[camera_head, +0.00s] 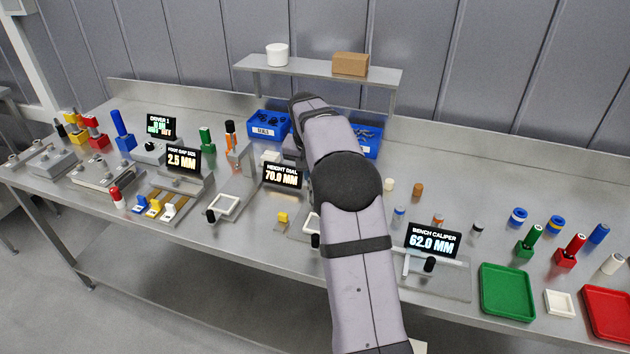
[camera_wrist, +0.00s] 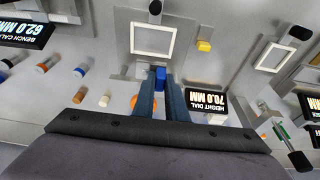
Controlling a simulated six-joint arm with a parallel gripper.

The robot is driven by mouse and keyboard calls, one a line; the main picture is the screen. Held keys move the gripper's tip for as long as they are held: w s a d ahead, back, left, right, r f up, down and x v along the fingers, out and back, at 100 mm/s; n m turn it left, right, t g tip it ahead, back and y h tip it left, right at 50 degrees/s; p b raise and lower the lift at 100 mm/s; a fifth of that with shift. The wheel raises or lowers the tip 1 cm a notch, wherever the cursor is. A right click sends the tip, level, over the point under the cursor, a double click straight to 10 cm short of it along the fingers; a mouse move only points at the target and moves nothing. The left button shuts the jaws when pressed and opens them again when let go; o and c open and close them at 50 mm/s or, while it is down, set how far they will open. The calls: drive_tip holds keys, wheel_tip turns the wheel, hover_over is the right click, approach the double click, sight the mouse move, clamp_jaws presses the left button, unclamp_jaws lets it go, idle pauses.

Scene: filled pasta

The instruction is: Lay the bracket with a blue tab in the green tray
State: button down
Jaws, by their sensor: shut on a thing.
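My gripper (camera_wrist: 161,84) shows in the wrist view with its two blue-grey fingers shut on a small blue piece (camera_wrist: 160,72). Most of this piece is hidden by the fingers, so I cannot tell whether it is the bracket's tab. It is beside a white square frame (camera_wrist: 152,40) and the height dial display (camera_wrist: 206,107). In the head view my arm hides the gripper and what it holds. The green tray (camera_head: 507,291) lies empty at the front right of the bench. Small pieces with blue (camera_head: 140,203) and yellow parts stand below the foot gap display.
The bench caliper (camera_head: 433,241) stands between my arm and the green tray. A white square dish (camera_head: 559,303) and a red tray (camera_head: 609,314) lie right of it. Green and red holders and small cylinders stand behind. A shelf (camera_head: 320,72) and blue bins (camera_head: 268,126) are at the back.

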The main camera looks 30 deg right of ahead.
drive_tip(key=shift+r+p, duration=1.7)
drive_tip(key=shift+r, duration=0.35)
